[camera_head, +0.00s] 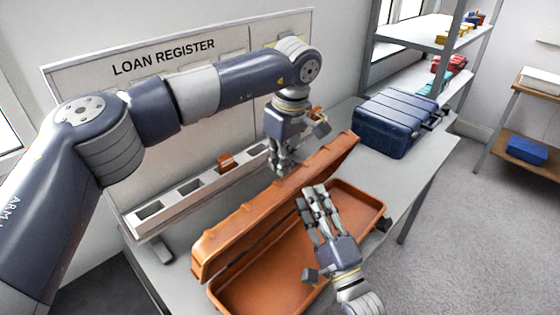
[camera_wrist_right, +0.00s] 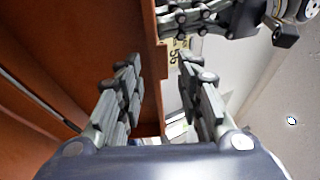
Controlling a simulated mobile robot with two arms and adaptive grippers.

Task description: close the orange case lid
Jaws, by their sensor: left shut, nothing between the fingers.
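The orange case stands open on the table, its empty base (camera_head: 362,205) toward the front. Its orange lid (camera_head: 237,222) stands raised along the back edge of the base. In the right wrist view the lid's orange surface (camera_wrist_right: 95,45) fills the left part. My left gripper (camera_head: 282,168) is shut and empty, at the lid's upper edge; I cannot tell whether it touches. It also shows at the top of the right wrist view (camera_wrist_right: 190,18). My right gripper (camera_head: 316,198) is open and empty, above the case base in front of the lid.
A dark blue case (camera_head: 397,122) sits on the table behind and right. A grey slotted rack (camera_head: 190,188) stands behind the lid, under the "LOAN REGISTER" board (camera_head: 165,58). Shelves (camera_head: 425,38) stand at the back right. Open floor (camera_head: 480,230) lies to the right.

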